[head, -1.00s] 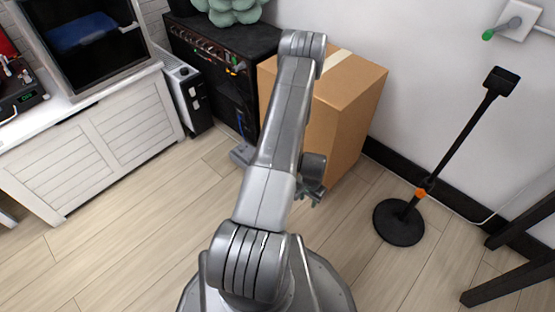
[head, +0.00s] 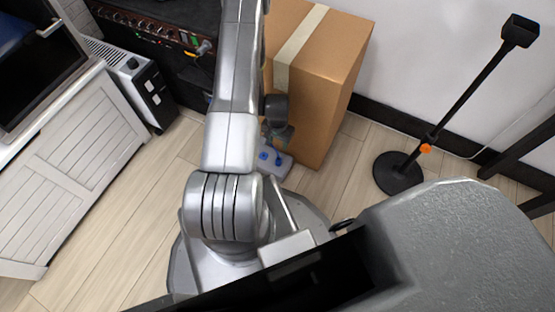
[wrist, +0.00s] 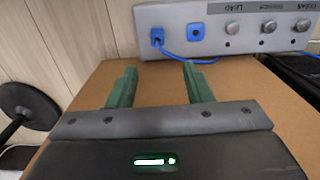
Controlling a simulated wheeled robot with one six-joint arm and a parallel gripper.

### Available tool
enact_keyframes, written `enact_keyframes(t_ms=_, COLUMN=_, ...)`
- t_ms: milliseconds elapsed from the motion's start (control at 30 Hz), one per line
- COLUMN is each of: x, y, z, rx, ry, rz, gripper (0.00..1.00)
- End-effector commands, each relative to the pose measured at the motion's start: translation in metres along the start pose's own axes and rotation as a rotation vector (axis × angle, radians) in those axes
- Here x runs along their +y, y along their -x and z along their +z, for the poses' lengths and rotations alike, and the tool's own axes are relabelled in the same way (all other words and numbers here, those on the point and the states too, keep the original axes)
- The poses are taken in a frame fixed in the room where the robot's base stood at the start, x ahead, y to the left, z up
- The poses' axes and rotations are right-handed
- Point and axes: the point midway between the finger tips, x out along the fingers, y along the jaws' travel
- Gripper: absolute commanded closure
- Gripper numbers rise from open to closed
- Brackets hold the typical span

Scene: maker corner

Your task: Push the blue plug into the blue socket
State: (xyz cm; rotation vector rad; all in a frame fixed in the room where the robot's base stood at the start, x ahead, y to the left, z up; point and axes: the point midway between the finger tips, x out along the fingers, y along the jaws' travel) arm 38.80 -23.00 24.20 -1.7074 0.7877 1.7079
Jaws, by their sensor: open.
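The blue plug (wrist: 158,38) is at the left end of a grey panel (wrist: 262,14) in the wrist view, with a blue cable (wrist: 200,61) curving right from it. The blue socket (wrist: 196,32), a square with a dark hole, is just right of it, and the plug is apart from it. My gripper (wrist: 160,72) is open and empty, its green fingers pointing toward the panel, short of the plug. In the head view the grey panel box (head: 280,171) shows two small blue parts, and my gripper (head: 279,133) is just above it, partly hidden by my arm.
A cardboard box (head: 325,70) stands right behind the panel box. A black stand (head: 398,174) is to the right on the floor. A white heater (head: 135,85) and a white cabinet (head: 75,165) are at left. Several knobs (wrist: 268,26) line the panel.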

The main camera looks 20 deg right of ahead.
Motion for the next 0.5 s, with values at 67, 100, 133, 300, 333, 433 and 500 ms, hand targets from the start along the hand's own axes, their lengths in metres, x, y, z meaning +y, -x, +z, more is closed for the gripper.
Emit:
enact_keyframes(t_ms=67, x=0.0, y=0.0, z=0.0, rx=0.0, ry=0.0, rz=0.0, gripper=0.53)
enact_keyframes(t_ms=100, x=0.0, y=-0.001, z=0.0, rx=0.0, ry=0.0, rz=0.0, gripper=0.53)
enact_keyframes(t_ms=133, x=0.0, y=-0.002, z=0.0, rx=0.0, ry=0.0, rz=0.0, gripper=0.53)
enact_keyframes(t_ms=300, x=0.0, y=-0.028, z=0.001, rx=-0.002, ry=0.0, rz=0.001, gripper=0.53)
enact_keyframes(t_ms=333, x=0.001, y=-0.035, z=0.001, rx=-0.003, ry=0.0, rz=0.001, gripper=0.53)
enact_keyframes(t_ms=433, x=0.001, y=-0.056, z=0.001, rx=-0.003, ry=0.0, rz=0.001, gripper=0.53)
enact_keyframes(t_ms=500, x=0.001, y=-0.068, z=0.001, rx=-0.001, ry=0.0, rz=0.0, gripper=0.53)
